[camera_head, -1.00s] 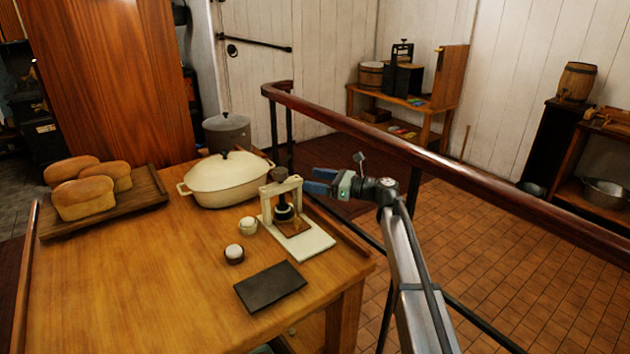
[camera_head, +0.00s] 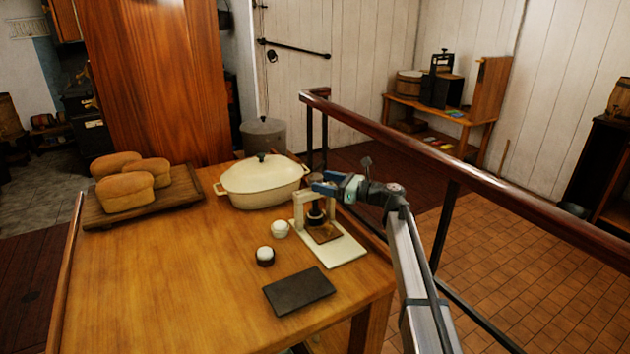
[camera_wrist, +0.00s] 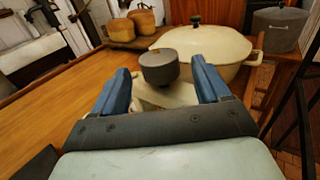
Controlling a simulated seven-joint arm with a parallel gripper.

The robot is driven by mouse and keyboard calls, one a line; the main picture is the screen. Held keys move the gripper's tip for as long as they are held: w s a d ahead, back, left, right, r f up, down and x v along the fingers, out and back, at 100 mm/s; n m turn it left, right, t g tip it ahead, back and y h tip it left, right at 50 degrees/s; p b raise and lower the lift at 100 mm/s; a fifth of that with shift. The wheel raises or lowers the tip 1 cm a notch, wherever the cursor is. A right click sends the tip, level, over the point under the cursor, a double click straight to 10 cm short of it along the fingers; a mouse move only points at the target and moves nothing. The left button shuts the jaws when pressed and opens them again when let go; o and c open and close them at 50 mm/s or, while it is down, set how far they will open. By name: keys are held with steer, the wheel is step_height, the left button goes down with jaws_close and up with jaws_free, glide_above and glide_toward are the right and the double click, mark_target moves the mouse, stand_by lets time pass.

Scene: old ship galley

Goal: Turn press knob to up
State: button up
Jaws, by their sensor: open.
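The press (camera_head: 345,248) stands on the wooden table, with a cream frame on a white base board. Its dark round knob shows in the wrist view (camera_wrist: 158,67), on top of the frame and between my two blue fingers, a little beyond them. My gripper (camera_head: 318,182) is at the top of the press in the head view and hides most of the knob there. My gripper is open, with a finger on each side of the knob in the wrist view (camera_wrist: 163,85). I cannot tell whether either finger touches the knob.
A cream lidded casserole (camera_head: 262,184) stands just behind the press. A bread board (camera_head: 95,217) holds loaves at left. A railing (camera_head: 470,170) runs along the right.

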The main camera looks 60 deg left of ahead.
mark_target(315, 179)
steer(key=shift+x, duration=1.95)
steer(key=shift+c, duration=0.3)
steer(key=c, duration=0.9)
